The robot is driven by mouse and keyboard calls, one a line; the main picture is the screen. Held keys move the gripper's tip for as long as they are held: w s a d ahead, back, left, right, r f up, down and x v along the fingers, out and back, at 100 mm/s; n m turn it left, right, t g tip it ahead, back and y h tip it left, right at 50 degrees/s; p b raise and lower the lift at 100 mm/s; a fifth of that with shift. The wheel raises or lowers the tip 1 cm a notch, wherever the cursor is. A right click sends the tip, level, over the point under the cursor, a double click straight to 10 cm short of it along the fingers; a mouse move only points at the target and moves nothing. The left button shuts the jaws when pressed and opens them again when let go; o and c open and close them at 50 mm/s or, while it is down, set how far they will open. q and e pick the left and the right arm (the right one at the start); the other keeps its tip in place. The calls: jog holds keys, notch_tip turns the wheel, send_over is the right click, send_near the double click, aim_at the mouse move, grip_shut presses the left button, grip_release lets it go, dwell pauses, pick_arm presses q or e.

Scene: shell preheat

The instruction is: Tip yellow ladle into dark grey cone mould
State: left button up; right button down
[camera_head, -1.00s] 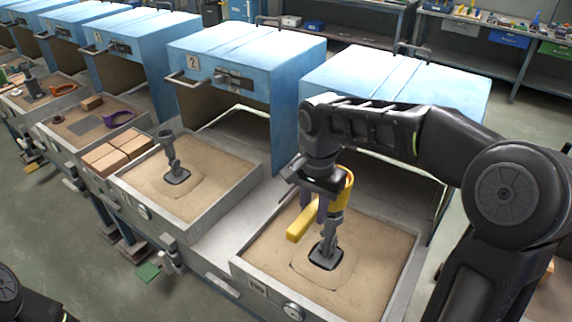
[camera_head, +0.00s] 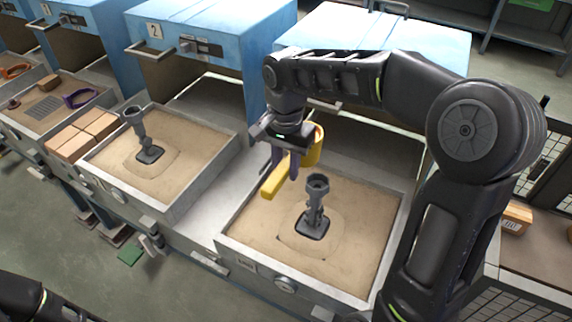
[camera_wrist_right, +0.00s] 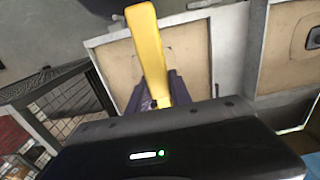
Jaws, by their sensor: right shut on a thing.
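The yellow ladle (camera_head: 312,152) is held by my right gripper (camera_head: 284,162), whose fingers are shut on its handle. The ladle's cup is behind and slightly right of the fingers, and its handle points to the front left. The dark grey cone mould (camera_head: 317,190) stands upright in the right sand tray (camera_head: 365,235). The ladle hangs above and behind the mould, apart from it. In the right wrist view the yellow handle (camera_wrist_right: 148,50) runs between the two finger tips. The inside of the cup is hidden. My left gripper is not visible.
A similar grey mould (camera_head: 135,122) stands in the left sand tray (camera_head: 190,170). Tan bricks (camera_head: 80,135) lie left of that tray. Blue ovens (camera_head: 215,50) stand behind the trays. A grey metal ledge (camera_head: 205,225) runs between the trays.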

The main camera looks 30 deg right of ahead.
jog(key=f+b, duration=0.2)
jog(key=f+t+y+b, duration=0.1)
jog(key=b, duration=0.2)
jog(key=shift+w+a+f+t+b, duration=0.1)
jog(key=shift+w+f+t+b, duration=0.1)
jog(key=shift+f+t+b, duration=0.15)
dwell(0.7)
jog(key=shift+f, duration=0.1)
jog(key=shift+w+t+y+b, duration=0.1)
jog(key=shift+t+y+b, duration=0.75)
jog(key=shift+b, duration=1.25)
jog(key=shift+a, duration=0.1)
jog(key=shift+t+b, duration=0.4)
jog(key=shift+b, duration=0.2)
